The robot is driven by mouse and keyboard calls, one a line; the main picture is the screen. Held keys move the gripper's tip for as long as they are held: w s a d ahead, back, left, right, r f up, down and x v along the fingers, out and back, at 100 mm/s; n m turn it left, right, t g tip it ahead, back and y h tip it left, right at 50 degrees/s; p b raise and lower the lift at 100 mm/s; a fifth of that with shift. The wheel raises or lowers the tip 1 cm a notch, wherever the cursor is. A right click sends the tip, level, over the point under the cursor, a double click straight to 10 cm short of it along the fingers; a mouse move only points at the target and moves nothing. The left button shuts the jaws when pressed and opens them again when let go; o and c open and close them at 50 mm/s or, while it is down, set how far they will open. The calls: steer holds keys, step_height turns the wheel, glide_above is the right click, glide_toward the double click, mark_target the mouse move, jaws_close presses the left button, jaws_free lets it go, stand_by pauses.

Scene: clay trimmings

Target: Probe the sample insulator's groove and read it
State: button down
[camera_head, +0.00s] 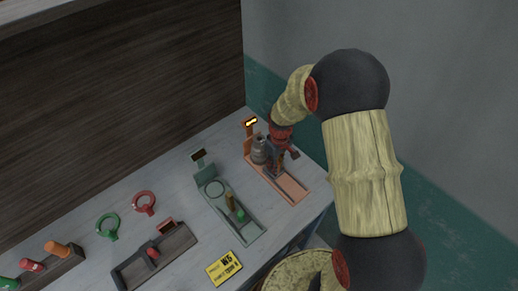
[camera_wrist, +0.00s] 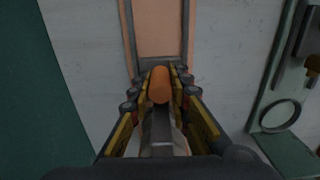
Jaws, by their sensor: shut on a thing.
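My gripper (camera_head: 279,160) is at the salmon-coloured station (camera_head: 291,189) at the bench's right end. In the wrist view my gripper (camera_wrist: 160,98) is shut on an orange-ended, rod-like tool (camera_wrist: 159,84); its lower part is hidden. The grey ribbed insulator (camera_head: 259,149) stands upright at the station, just left of my gripper. I cannot tell whether the tool touches its groove. An orange-framed display (camera_head: 250,122) behind it is lit; its figures are too small to read. The salmon base (camera_wrist: 160,28) also shows in the wrist view.
Left of it is a green station (camera_head: 246,234) with a dark display (camera_head: 199,155) and a ring. A dark tray (camera_head: 128,273), green ring (camera_head: 108,226), red ring (camera_head: 144,203), handle rack (camera_head: 66,263) and yellow card (camera_head: 224,268) lie farther left. A wall panel stands behind.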

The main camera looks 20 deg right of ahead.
steer(key=shift+w+a, duration=0.15)
steer(key=shift+w, duration=0.15)
stand_by(2.0)
steer(key=p, duration=0.1)
glide_above(288, 185)
steer(key=w, duration=0.1)
steer(key=shift+w+a, duration=0.1)
steer(key=shift+a, duration=0.1)
stand_by(0.6)
steer(key=shift+s+d, duration=0.2)
steer(key=shift+s, duration=0.35)
stand_by(1.0)
steer(key=c, duration=0.6)
jaws_free()
steer(key=shift+c, duration=0.2)
step_height(288, 185, up, 7)
steer(key=p, duration=0.5)
